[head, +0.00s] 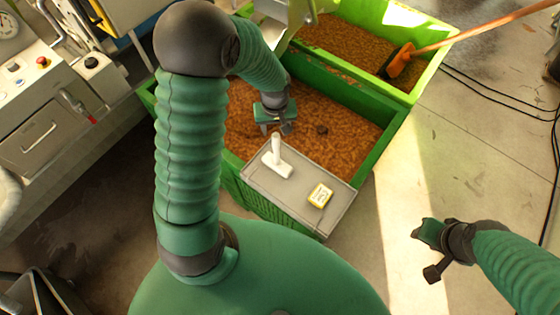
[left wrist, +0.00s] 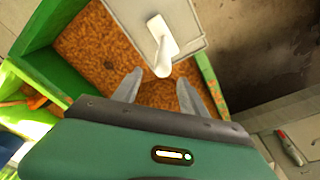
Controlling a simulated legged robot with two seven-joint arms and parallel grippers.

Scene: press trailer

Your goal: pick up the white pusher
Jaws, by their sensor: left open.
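The white pusher (head: 278,160) stands on a grey tray (head: 258,186) at the near end of the green crate, its handle upright and its flat base on the tray. My left gripper (head: 276,129) is open and empty, just beyond the pusher and over the brown grainy fill. In the left wrist view the pusher (left wrist: 165,42) shows ahead of my left gripper (left wrist: 160,79), its handle end appearing between the two fingertips. I see no contact. My right gripper (head: 418,234) hangs over the floor at the right, away from the pusher; its jaw opening is unclear.
A small yellow-and-white device (head: 320,195) lies on the tray. A second green crate (head: 425,78) holds brown fill and an orange-handled tool (head: 400,62). A control panel (head: 45,75) stands at the left. Black cables (head: 500,97) lie on the open floor at right.

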